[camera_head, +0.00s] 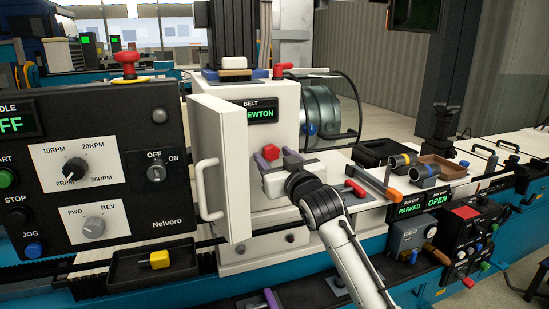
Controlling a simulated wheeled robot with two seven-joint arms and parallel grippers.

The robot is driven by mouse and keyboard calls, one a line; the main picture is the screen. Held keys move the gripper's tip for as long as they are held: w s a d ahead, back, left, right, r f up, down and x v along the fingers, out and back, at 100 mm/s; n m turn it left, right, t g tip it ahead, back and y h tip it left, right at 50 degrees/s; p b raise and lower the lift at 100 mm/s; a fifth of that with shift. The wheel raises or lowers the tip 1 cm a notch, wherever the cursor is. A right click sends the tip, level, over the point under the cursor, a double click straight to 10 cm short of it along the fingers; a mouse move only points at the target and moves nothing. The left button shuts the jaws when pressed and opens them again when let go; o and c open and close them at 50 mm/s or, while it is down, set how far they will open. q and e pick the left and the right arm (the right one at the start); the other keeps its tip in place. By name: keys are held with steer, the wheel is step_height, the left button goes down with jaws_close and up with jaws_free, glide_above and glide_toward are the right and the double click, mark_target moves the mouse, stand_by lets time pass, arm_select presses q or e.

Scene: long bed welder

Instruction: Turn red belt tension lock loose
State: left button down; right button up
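The belt housing (283,110) is a white cabinet in the middle of the head view. Its door (221,165) stands open on the left, and its display reads BELT with partly hidden text ending in EWTON. A small red lock part (270,153) shows inside the housing, with a purple piece (259,163) at its left. My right gripper (284,174) is just below and in front of the red part, at the end of my white arm. Its fingers are not clear, so I cannot tell whether it touches the red part or how far it is open. My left gripper is out of view.
A control panel (105,170) with knobs stands at the left. A black tray (123,267) with a yellow-handled item lies below it. Right of my gripper are a red knob (355,188), an orange-tipped tool (392,194) and a brown tray (450,170).

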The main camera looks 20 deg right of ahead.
steer(key=c, duration=1)
steer(key=shift+n, duration=1.2)
steer(key=n, duration=0.4)
steer(key=shift+d+n, duration=0.15)
steer(key=shift+n, duration=0.15)
steer(key=n, duration=0.4)
steer(key=shift+n, duration=1.5)
